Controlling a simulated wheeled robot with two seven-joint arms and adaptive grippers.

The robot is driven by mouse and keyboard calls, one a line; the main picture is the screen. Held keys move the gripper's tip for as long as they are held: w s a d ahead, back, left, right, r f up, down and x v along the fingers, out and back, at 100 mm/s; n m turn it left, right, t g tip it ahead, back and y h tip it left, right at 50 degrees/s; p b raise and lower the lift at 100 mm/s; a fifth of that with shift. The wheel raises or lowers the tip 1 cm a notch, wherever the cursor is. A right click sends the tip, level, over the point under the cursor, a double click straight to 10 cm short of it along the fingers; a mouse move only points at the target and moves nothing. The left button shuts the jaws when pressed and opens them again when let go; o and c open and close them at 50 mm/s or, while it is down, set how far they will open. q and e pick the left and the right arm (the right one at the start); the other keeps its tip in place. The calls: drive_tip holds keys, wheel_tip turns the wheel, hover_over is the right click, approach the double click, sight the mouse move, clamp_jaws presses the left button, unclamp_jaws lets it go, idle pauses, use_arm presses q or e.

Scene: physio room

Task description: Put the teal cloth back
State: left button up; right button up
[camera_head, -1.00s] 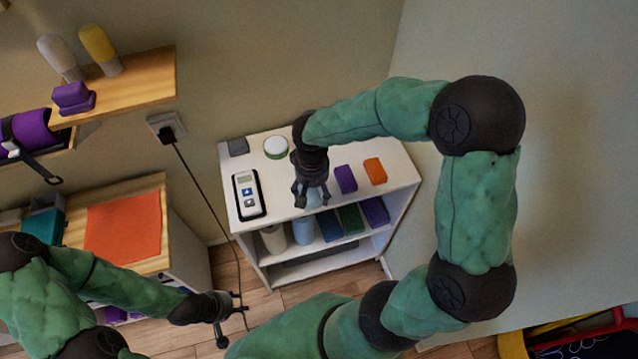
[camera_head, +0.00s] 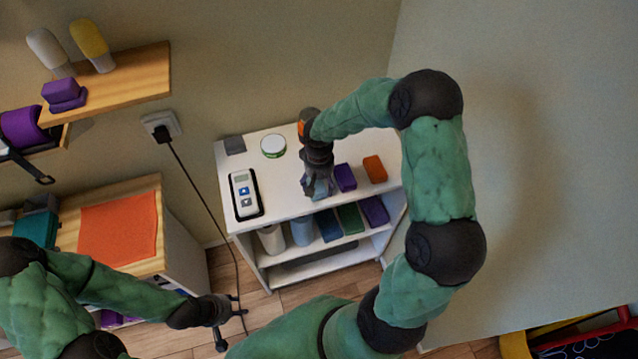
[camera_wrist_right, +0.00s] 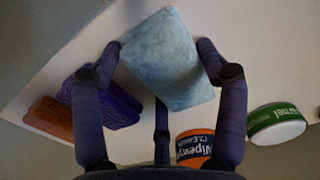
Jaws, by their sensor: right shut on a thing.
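The teal cloth (camera_wrist_right: 168,58), a pale blue-teal folded block, sits between the fingers of my right gripper (camera_wrist_right: 165,70) in the right wrist view. In the head view my right gripper (camera_head: 318,192) points down at the front edge of the white shelf unit's top, shut on the cloth, which is mostly hidden by the fingers. I cannot tell whether the cloth touches the top. My left gripper (camera_head: 240,305) is open and empty at lower left, away from the unit.
The white shelf unit (camera_head: 285,205) carries a purple block (camera_head: 344,177), an orange block (camera_head: 375,169), a white-green tub (camera_head: 273,146), a handheld device (camera_head: 244,195) and an orange-lidded wipes tub (camera_wrist_right: 195,147). A cable (camera_head: 205,190) hangs at left.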

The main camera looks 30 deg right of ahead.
sight(319, 182)
drive_tip(key=shift+f, duration=0.15)
drive_tip(key=o, duration=1.1)
drive_tip(key=shift+r, duration=0.5)
wheel_tip(319, 182, up, 11)
drive_tip(key=p, duration=0.2)
drive_tip(key=shift+r, duration=0.15)
